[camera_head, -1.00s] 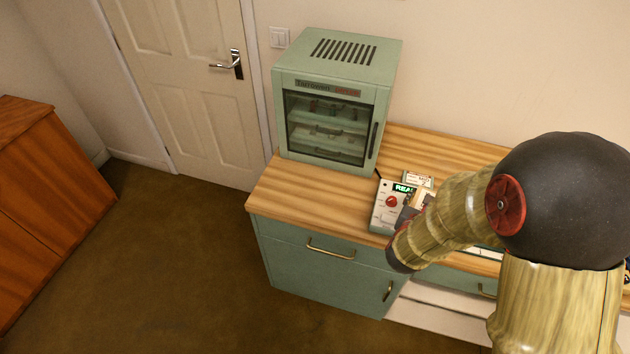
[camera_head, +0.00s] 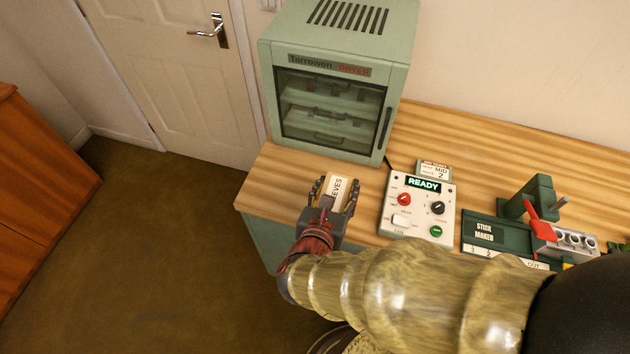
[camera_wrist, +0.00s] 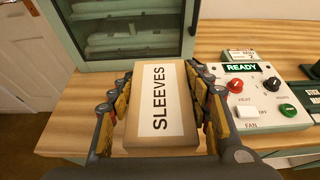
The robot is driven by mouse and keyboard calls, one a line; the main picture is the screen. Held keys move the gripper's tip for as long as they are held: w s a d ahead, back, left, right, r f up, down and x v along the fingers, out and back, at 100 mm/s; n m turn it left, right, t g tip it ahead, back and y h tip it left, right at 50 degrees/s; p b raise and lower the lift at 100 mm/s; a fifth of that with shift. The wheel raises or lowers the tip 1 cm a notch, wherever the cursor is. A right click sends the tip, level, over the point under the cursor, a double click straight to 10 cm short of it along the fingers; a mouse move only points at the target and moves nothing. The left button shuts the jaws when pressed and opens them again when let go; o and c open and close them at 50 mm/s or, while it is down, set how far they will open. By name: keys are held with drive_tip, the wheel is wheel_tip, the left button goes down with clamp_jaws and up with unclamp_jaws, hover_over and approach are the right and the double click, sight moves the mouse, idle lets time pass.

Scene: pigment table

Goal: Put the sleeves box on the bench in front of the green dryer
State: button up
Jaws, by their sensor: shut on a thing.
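The sleeves box (camera_head: 338,190) is a small brown carton with a white label. In the wrist view the box (camera_wrist: 158,105) lies between my fingers with its "SLEEVES" label facing the camera. My gripper (camera_head: 334,205) is shut on it, in front of the green dryer (camera_head: 337,105) and over the bench (camera_head: 272,187). The dryer has a glass door, shut, with racks inside; its lower part also shows in the wrist view (camera_wrist: 125,52). I cannot tell whether the box touches the bench top.
A control panel (camera_head: 418,207) reading "READY" stands right of the box, with a small "MID 2" sign (camera_head: 434,170) behind it. A green stick maker (camera_head: 490,233) is further right. Bare wood lies left of the box. The bench's left and front edges are close.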

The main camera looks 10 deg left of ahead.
drive_tip(key=w+a+f+b, duration=0.3)
drive_tip(key=w+a+f, duration=0.2)
drive_tip(key=w+a, duration=0.15)
drive_tip(key=b, duration=0.2)
hover_over(303, 188)
drive_tip(key=f, duration=0.4)
drive_tip(key=shift+s+d+f, duration=0.1)
drive_tip(key=shift+s+d, duration=0.1)
drive_tip(key=shift+d, duration=0.1)
drive_tip(key=shift+w+a+f, duration=0.1)
drive_tip(key=shift+a+f, duration=0.05)
drive_tip(key=shift+f, duration=0.05)
drive_tip(key=shift+w+a+f+b, duration=0.1)
drive_tip(key=shift+f+b, duration=0.45)
drive_tip(key=shift+f, duration=0.3)
drive_tip(key=shift+w+a+f+b, duration=0.1)
drive_tip(key=shift+f+b, duration=0.4)
drive_tip(key=shift+f, duration=0.35)
drive_tip(key=shift+f, duration=0.2)
drive_tip(key=o, duration=1.1)
drive_tip(key=shift+o, duration=0.7)
drive_tip(key=shift+r, duration=0.15)
